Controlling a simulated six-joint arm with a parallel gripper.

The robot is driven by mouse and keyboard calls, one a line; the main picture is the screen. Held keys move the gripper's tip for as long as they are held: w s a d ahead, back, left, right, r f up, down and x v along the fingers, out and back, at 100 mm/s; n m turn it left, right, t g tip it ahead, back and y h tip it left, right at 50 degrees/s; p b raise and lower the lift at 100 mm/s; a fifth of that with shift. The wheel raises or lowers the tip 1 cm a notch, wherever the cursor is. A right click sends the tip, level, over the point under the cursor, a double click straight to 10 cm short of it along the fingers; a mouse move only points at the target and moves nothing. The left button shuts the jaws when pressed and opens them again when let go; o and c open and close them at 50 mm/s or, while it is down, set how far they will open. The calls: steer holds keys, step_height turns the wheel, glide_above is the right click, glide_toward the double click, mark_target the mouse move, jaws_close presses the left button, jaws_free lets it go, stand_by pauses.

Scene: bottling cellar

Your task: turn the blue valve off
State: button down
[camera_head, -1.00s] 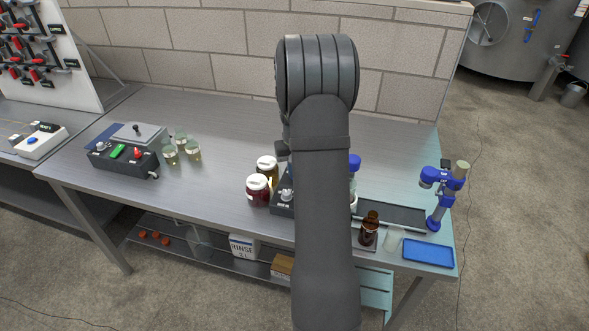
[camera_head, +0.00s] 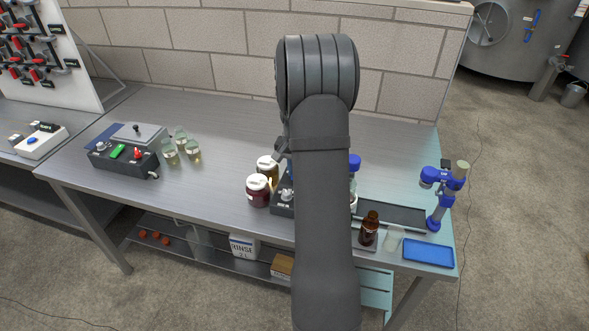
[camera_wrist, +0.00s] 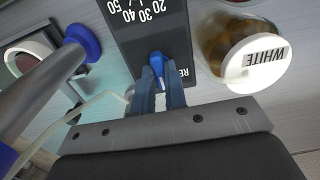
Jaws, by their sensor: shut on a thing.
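In the wrist view, my gripper (camera_wrist: 158,88) is shut on a small blue pointer-shaped handle (camera_wrist: 157,64). The handle stands on a dark panel (camera_wrist: 138,35) printed with a scale of 20, 30, 40 and 50. The lettering beside the handle is partly hidden by my fingers. In the head view, my arm covers the gripper and most of this dark box (camera_head: 282,208). I cannot tell from the frames whether this handle is a valve. A blue handle (camera_head: 531,25) also shows on the far tank.
A jar with a white lid marked WHITE (camera_wrist: 257,63) stands close beside the panel. A red jar (camera_head: 257,192) is left of the box. A brown bottle (camera_head: 369,231), blue tray (camera_head: 429,253) and blue-jointed stand (camera_head: 440,190) are to the right. The bench's back middle is clear.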

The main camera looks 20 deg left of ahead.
steer(key=shift+r, duration=0.1)
steer(key=c, duration=1.5)
jaws_free()
steer(key=shift+o, duration=0.2)
step_height(320, 180, up, 17)
steer(key=shift+r, duration=0.2)
step_height(320, 180, down, 18)
steer(key=shift+r, duration=0.2)
